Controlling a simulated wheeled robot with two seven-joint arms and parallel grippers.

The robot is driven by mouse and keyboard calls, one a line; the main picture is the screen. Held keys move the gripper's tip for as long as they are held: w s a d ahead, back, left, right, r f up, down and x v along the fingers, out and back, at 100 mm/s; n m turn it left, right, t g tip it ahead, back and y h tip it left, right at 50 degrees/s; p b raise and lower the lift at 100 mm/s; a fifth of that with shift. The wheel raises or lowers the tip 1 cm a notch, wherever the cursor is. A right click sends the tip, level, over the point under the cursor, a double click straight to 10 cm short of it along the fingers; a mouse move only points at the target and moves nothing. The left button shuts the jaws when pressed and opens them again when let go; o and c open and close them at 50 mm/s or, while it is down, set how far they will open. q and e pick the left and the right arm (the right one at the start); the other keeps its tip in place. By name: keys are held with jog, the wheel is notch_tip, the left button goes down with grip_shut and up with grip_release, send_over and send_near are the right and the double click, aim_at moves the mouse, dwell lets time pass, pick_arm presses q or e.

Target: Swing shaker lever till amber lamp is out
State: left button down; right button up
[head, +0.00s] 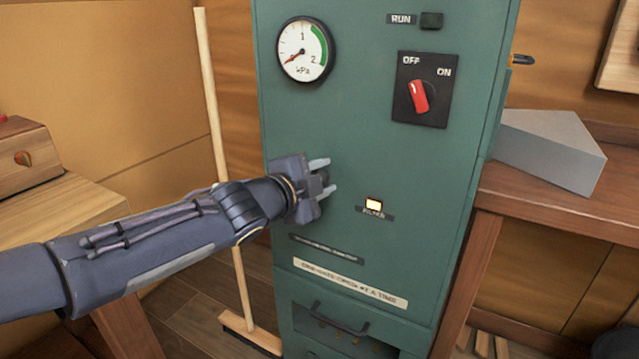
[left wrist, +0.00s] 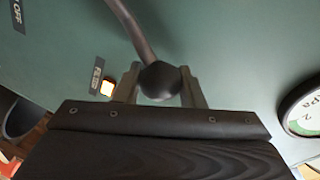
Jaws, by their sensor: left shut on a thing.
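The shaker lever (left wrist: 138,32) shows in the left wrist view as a bent metal rod ending in a dark ball knob (left wrist: 161,80). My left gripper (left wrist: 160,92) is shut on this knob, with one finger on each side. In the head view my left gripper (head: 323,178) is in front of the green cabinet (head: 350,140) and mostly hides the lever. The amber lamp (head: 374,204) is lit, right of and below the gripper, above a small label. It also glows in the left wrist view (left wrist: 107,88). My right gripper is out of view.
A pressure gauge (head: 305,49) has its red needle at the low end. A red rotary switch (head: 418,97) leans toward OFF, and the RUN window (head: 431,20) is dark. A broom (head: 212,110) stands left of the cabinet. A grey block (head: 550,147) lies on the right bench.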

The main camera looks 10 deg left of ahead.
pick_arm(q)
jog(key=shift+s+d+f+m+b, duration=0.15)
jog(key=shift+d+f+m+b, duration=0.15)
jog(key=shift+d+m+b, duration=0.1)
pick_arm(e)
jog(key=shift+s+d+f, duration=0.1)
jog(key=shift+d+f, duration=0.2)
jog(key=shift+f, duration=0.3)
pick_arm(q)
jog(key=c, duration=1)
grip_release()
jog(key=shift+o, duration=0.2)
jog(key=shift+r, duration=0.1)
jog(key=shift+s+a+r+p, duration=0.1)
jog(key=shift+s+a+p, duration=0.1)
jog(key=shift+s+p, duration=0.15)
jog(key=f+p+v, duration=0.1)
jog(key=p+v, duration=0.2)
jog(key=v, duration=0.3)
jog(key=shift+s+r, duration=0.5)
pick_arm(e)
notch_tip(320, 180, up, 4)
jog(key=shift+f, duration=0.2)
pick_arm(q)
jog(key=shift+a, duration=0.1)
